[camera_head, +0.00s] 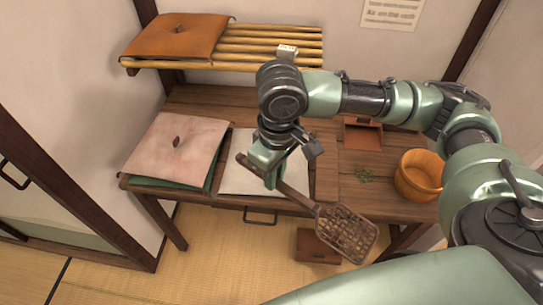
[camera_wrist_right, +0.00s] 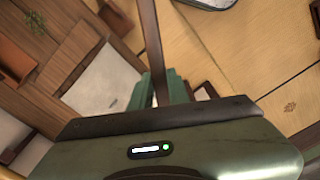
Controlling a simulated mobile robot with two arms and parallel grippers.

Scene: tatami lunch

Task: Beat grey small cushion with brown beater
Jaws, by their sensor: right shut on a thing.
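The brown beater (camera_head: 347,233) has a flat woven head and a dark handle. My right gripper (camera_head: 269,176) is shut on the handle, in front of the table's front edge in the head view. The head hangs down to the right, clear of the table. In the right wrist view the handle (camera_wrist_right: 152,45) runs up from the gripper (camera_wrist_right: 172,92). A flat pale grey square (camera_head: 238,178) lies on the table behind the gripper, partly hidden by it; I cannot tell if it is the grey small cushion. It also shows in the wrist view (camera_wrist_right: 100,80). My left gripper is out of view.
A pink cushion (camera_head: 170,150) lies on a green one at the wooden table's left end. An orange cushion (camera_head: 180,37) is on the slatted shelf. A wooden bucket (camera_head: 418,175) and green sprigs (camera_head: 364,175) are at the right. A brown box (camera_head: 317,246) stands on the floor.

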